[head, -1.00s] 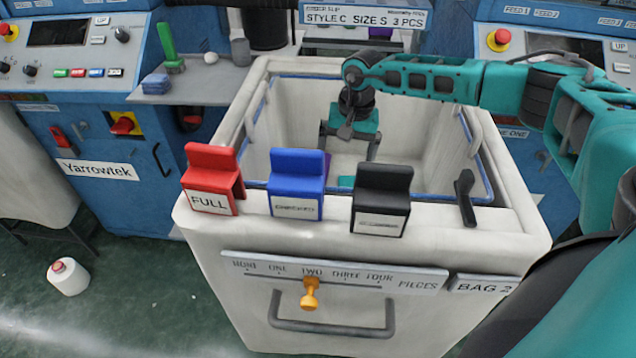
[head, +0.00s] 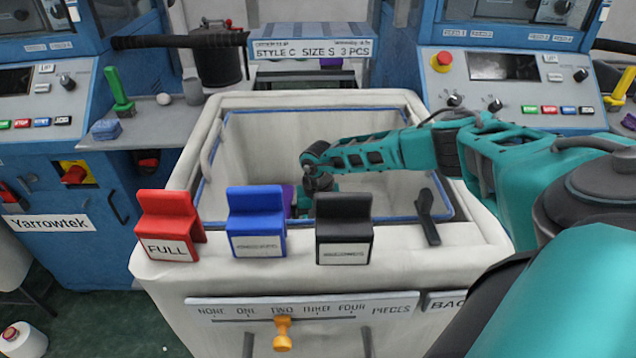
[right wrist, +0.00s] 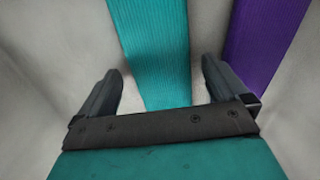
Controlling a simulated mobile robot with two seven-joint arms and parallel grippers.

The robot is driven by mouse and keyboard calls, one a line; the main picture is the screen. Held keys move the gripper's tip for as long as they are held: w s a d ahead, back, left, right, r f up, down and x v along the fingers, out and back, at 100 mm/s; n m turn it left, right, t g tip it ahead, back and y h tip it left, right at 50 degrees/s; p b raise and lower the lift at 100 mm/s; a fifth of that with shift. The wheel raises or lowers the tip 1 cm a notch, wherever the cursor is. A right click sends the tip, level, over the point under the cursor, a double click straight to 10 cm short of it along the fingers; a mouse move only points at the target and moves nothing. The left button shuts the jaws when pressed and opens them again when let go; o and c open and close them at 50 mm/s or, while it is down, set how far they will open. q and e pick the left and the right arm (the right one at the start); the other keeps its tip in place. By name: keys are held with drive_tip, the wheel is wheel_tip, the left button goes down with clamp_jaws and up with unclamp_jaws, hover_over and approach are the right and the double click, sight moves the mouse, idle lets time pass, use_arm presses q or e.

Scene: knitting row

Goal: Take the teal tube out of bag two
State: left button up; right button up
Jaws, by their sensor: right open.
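Bag two (head: 185,272) is a white open bin in the head view. My right arm reaches into it from the right. My right gripper (head: 319,186) is low inside, partly hidden behind the black clip and the front rim. In the right wrist view, the open right gripper (right wrist: 161,70) has its two fingers apart, with the ribbed teal tube (right wrist: 150,30) running between and beyond them. I cannot tell whether a finger touches it. A purple tube (right wrist: 262,45) lies to the right, beyond the right finger. My left gripper is not in view.
Red FULL (head: 168,226), blue (head: 257,222) and black (head: 344,228) clips sit on the front rim, with a dark lever (head: 427,215) to their right. An orange slider knob (head: 283,333) is at TWO. Blue machines stand behind on both sides.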

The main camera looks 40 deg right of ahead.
drive_tip(key=shift+f, duration=0.5)
drive_tip(key=c, duration=1)
drive_tip(key=shift+r, duration=0.15)
drive_tip(key=shift+c, duration=0.2)
